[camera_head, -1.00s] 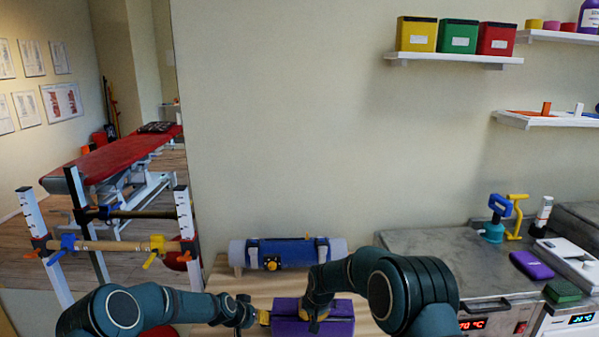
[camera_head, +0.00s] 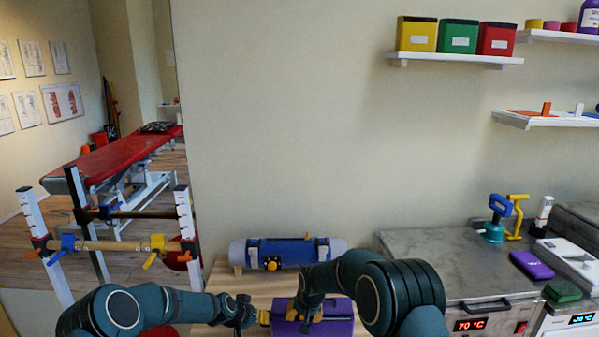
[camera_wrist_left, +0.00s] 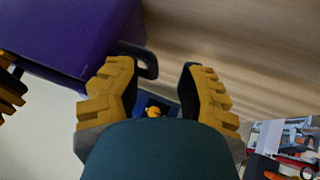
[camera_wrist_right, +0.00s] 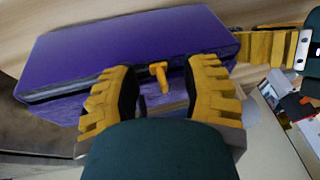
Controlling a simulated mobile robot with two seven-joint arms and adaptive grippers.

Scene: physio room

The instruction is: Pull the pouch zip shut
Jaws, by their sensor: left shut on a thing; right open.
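The purple pouch (camera_head: 341,326) lies on the wooden table; the right wrist view shows its top and a dark zip seam along its side (camera_wrist_right: 120,50). A yellow zip pull (camera_wrist_right: 160,76) stands out from the seam, toward the pouch's right end there. My right gripper (camera_head: 305,311) is open, its fingers on either side of the pull with gaps. My left gripper (camera_head: 246,313) is at the pouch's left end in the head view, shut on the dark end loop (camera_wrist_left: 147,62); the exact contact is partly hidden. It also shows in the right wrist view (camera_wrist_right: 268,46).
A blue roll with straps (camera_head: 290,252) lies behind the pouch, near the wall. Bare wood (camera_wrist_left: 230,35) shows beside the pouch.

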